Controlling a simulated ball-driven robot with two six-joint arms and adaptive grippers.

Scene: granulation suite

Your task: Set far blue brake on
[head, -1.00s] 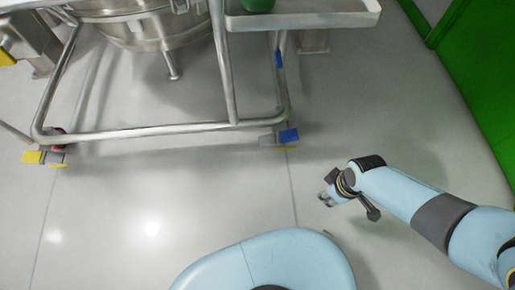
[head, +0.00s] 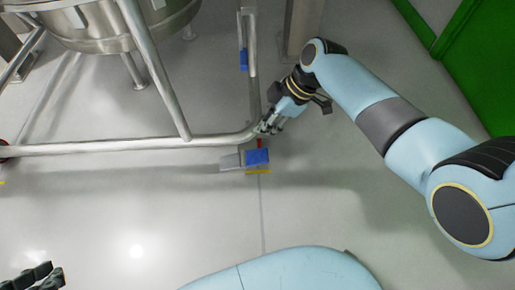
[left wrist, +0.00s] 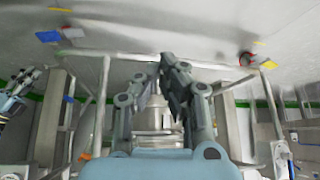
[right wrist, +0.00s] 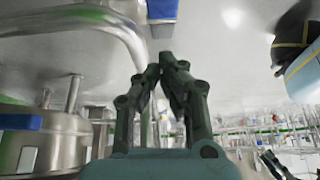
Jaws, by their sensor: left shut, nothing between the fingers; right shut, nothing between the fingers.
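The far blue brake (head: 243,60) is a small blue pedal beside an upright grey rail of the metal frame. A nearer blue brake pedal (head: 257,157) sits at the frame's front right corner, with red and yellow parts by it. My right gripper (head: 266,127) is shut and empty, close by that corner, above and right of the nearer pedal and below the far one. Contact with the tube cannot be told. It also shows shut in the right wrist view (right wrist: 168,60), with a blue pedal at the top edge. My left gripper (head: 45,275) is shut and empty at bottom left.
The frame's tube (head: 120,146) runs across, with a slanted tube rising behind it. A steel vessel (head: 95,28) stands inside the frame. A grey post (head: 303,25) is just behind my right wrist. The floor in front is clear.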

